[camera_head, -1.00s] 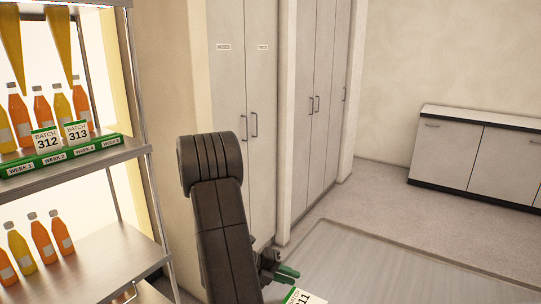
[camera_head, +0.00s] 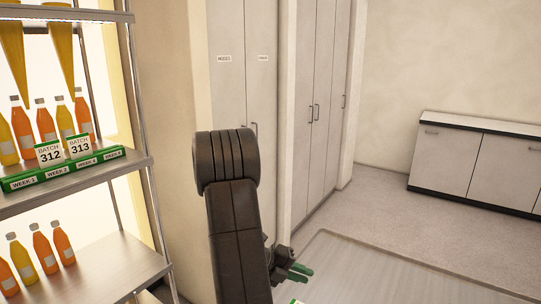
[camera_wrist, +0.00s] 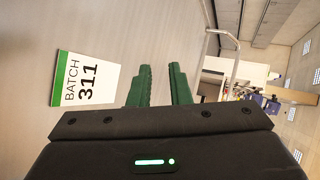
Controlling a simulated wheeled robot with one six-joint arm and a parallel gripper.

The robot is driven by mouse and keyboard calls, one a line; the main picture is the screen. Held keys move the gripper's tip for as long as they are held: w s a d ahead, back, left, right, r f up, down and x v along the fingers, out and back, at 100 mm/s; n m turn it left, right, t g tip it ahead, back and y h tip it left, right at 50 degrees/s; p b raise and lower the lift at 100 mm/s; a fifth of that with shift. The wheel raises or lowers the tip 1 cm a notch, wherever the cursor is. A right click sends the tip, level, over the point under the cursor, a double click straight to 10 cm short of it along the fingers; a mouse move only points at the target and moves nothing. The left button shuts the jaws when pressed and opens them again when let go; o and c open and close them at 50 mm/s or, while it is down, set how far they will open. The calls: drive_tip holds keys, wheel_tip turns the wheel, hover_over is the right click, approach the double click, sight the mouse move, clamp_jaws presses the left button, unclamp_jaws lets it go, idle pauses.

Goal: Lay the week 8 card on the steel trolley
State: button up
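My gripper (camera_head: 300,271) is low in the head view. In the wrist view its green fingers (camera_wrist: 160,80) are apart with nothing between them. In the head view only a sliver of the card shows at the bottom edge.
A steel shelf (camera_head: 110,171) at left holds bottles, cards BATCH 312 (camera_head: 50,154) and BATCH 313 (camera_head: 79,147), and a green strip (camera_head: 36,184) with week labels. Tall cabinets (camera_head: 232,90) stand behind my arm.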

wheel_tip(320, 180, up, 8)
drive_tip(key=d+m+y+p, duration=0.1)
drive_tip(key=m+p, duration=0.1)
drive_tip(key=shift+w+d+f+g+p, duration=0.25)
drive_tip(key=shift+w+d+g+p, duration=0.05)
drive_tip(key=shift+d+p, duration=0.1)
